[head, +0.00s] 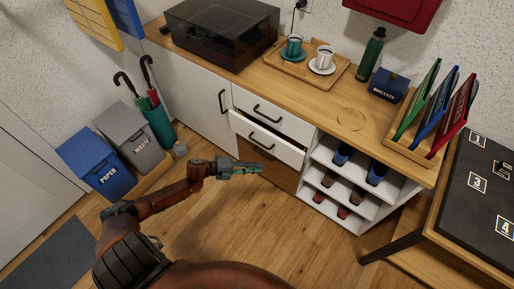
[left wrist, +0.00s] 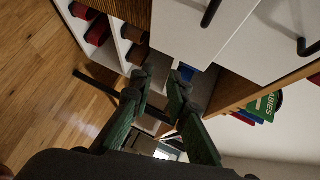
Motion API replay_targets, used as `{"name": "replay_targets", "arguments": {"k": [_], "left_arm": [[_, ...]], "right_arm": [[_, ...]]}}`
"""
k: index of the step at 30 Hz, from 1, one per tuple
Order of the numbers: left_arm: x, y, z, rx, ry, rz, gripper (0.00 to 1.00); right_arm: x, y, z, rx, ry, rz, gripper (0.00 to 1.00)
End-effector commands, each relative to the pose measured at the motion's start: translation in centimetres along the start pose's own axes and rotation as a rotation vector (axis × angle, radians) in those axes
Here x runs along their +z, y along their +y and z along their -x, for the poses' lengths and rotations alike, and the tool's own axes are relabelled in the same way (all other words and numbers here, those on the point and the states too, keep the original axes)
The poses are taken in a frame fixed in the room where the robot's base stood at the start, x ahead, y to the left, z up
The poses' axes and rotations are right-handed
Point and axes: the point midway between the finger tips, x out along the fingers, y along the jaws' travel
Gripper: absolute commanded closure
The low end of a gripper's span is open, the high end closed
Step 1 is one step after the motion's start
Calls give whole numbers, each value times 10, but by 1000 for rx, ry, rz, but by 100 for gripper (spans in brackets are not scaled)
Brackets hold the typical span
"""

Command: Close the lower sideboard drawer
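The white sideboard's lower drawer (head: 266,138) is pulled part way out, its open top showing behind the front and its dark handle on the front. The upper drawer (head: 272,112) above it looks shut. My left gripper (head: 258,169) is in front of and just below the lower drawer, pointing right, apart from it as far as I can tell. In the left wrist view its fingers (left wrist: 161,82) are apart with nothing between them, and the lower drawer front (left wrist: 195,25) shows at the top, beside the upper drawer front (left wrist: 272,45). My right gripper is out of view.
Right of the drawers is an open shoe rack (head: 340,185). The sideboard top (head: 320,110) carries a turntable (head: 222,30), a cup tray (head: 304,66) and a book holder (head: 410,140). A black-topped table (head: 470,205) stands at right. Bins (head: 97,165) stand left. The floor in front is clear.

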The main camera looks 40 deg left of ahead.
Motion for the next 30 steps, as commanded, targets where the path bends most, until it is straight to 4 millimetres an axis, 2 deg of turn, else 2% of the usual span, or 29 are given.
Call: {"name": "replay_targets", "arguments": {"k": [1, 4, 8, 12, 19, 23, 27, 30], "left_arm": [[1, 14, -5, 67, -42, 24, 85], [12, 36, -7, 175, -174, 69, 85], [34, 41, -1, 209, -383, 95, 85], [54, 18, 11, 118, -580, 91, 85], [61, -25, 25, -68, -712, 70, 85], [64, -33, 24, -102, -724, 66, 85], [75, -34, 11, -103, -725, 67, 85], [86, -34, -1, -102, -725, 67, 85]], "right_arm": [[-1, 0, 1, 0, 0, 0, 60], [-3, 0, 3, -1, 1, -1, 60], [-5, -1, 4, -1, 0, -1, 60], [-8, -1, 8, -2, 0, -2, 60], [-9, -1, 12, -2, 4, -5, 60], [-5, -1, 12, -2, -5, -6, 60], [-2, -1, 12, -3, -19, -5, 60], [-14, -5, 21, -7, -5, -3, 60]]}}
